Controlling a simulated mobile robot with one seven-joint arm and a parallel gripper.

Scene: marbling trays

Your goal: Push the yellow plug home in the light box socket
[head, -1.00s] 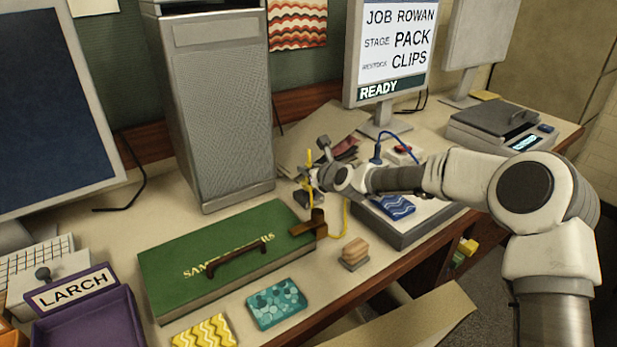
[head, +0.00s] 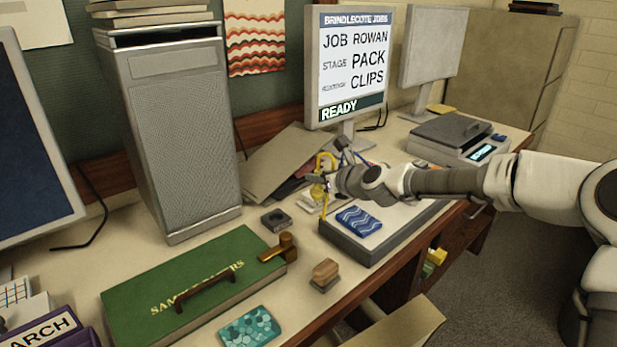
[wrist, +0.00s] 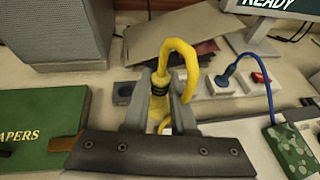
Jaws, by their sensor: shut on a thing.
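My gripper (head: 322,184) is shut on the yellow plug (wrist: 159,84). In the wrist view, the plug stands between both fingers, with dark bands on its body and its yellow cord (wrist: 190,62) arching over to the right. The plug's lower end and whatever lies under it are hidden by the fingers. A pale socket strip (wrist: 220,88) lies just behind and right of the gripper. A blue plug (wrist: 224,79) stands in it, beside a red switch (wrist: 259,77). I cannot tell whether the yellow plug touches the strip. The light box (head: 352,248) is in front of my gripper.
A dark block (head: 277,220) with a round recess sits left of my gripper. A grey tower (head: 185,130) and green case (head: 190,285) stand farther left. A blue patterned packet (head: 359,221) lies on the light box. A stamp (head: 325,275) stands in front.

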